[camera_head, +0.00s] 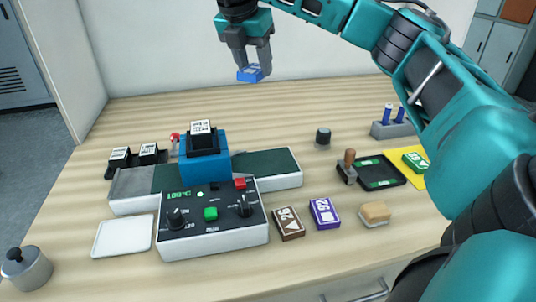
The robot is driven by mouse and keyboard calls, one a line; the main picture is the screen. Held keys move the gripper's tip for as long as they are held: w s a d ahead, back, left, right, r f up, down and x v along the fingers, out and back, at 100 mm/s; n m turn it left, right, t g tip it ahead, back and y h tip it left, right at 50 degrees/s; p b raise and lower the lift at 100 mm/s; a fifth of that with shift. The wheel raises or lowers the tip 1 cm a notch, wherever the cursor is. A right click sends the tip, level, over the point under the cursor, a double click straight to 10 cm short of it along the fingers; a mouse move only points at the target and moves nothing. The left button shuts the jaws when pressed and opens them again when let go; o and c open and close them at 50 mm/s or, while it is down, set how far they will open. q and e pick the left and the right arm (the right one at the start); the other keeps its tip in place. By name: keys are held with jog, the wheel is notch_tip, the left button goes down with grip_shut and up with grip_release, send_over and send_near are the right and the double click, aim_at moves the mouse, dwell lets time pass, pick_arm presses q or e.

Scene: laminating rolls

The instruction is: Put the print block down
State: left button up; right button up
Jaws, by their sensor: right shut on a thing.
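The print block (250,74) is a small blue block with a pale mark. It is held in the air above the back of the table, in the upper middle of the head view. My right gripper (249,62) points down and is shut on it, with a finger on either side. The block is clear of the wooden table (330,245) below. A brown block (288,224) and a purple block (324,213), both with white marks, lie at the front. A green block (415,162) lies on a yellow mat (410,177) at the right. My left gripper is not in view.
A machine with a control panel (212,215) and blue tower (204,166) stands left of centre. A white tray (123,236), metal pot (26,268), tan sponge (375,213), stamp (347,166), black tray (381,173) and dark knob (323,137) stand around. The back middle is bare.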

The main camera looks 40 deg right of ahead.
jog(key=s+a+r+m+g+p, duration=0.25)
jog(key=s+m, duration=0.25)
jog(key=m, duration=0.3)
jog(key=m+g+b, duration=0.1)
jog(key=m+b, duration=0.1)
jog(key=b, duration=0.3)
send_over(273, 161)
jog(key=a, duration=0.1)
jog(key=f, duration=1.5)
jog(key=shift+w+a, duration=0.1)
jog(key=shift+w, duration=0.3)
notch_tip(273, 161, down, 5)
jog(key=shift+r, duration=0.1)
jog(key=shift+f, duration=0.2)
jog(key=shift+f, duration=0.1)
jog(key=shift+f, duration=0.15)
jog(key=o, duration=1)
jog(key=shift+o, duration=0.2)
